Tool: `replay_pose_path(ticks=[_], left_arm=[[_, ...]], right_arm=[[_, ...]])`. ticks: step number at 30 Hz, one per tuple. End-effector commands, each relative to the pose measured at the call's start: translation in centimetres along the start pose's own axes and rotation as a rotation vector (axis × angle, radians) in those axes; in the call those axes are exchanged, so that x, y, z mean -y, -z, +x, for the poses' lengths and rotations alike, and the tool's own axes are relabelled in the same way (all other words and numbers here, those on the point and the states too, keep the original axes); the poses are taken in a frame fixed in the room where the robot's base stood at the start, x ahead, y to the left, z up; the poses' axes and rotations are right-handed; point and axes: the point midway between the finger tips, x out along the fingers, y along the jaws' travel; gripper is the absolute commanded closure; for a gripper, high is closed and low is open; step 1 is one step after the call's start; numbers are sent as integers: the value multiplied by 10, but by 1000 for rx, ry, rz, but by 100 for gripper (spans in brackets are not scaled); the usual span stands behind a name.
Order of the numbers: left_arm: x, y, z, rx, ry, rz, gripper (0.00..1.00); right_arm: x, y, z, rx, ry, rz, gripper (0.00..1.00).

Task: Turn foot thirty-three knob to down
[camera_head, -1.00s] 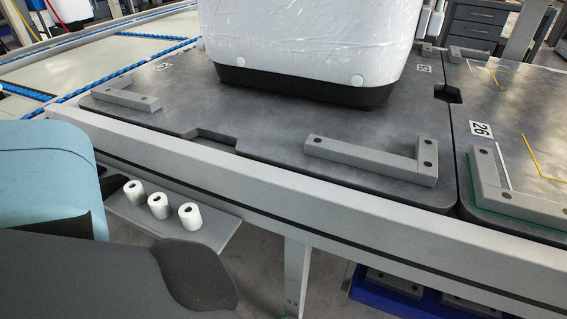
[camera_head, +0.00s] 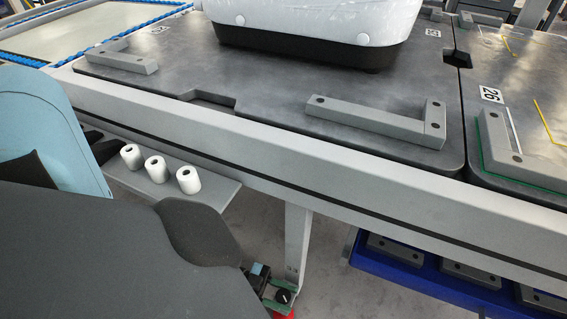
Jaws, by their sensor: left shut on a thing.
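The table leg (camera_head: 298,235) comes down from the front rail and bears a small mark that looks like 33. At its foot are a green bracket (camera_head: 286,287), a dark round knob (camera_head: 283,296) and a bit of red at the bottom edge. My left gripper (camera_head: 270,287), a small dark shape with a bluish patch, is at the foot, just left of the leg. It is shut on the knob, as far as I can see; the fingertips are small and partly hidden. The knob's pointing direction is too small to read. My right gripper is not in view.
A grey shelf (camera_head: 215,194) with three white cylinders (camera_head: 155,169) juts out left of the leg. A blue rack (camera_head: 375,268) with grey blocks stands right of it. Above, the plate (camera_head: 270,70) carries a white, black-based object (camera_head: 310,25).

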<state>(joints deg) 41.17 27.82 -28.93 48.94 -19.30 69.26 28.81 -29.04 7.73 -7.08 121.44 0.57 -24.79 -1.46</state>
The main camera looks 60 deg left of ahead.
Motion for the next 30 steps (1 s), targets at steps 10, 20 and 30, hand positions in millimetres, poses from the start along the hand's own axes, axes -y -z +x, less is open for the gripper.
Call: replay_pose_path(ticks=[10, 20, 30], left_arm=[[1, 0, 0, 3, -235, 1, 87], [0, 0, 0, 2, -327, 1, 87], [0, 0, 0, 1, -339, 1, 87]], right_arm=[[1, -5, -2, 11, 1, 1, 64], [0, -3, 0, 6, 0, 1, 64], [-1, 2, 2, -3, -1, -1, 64]])
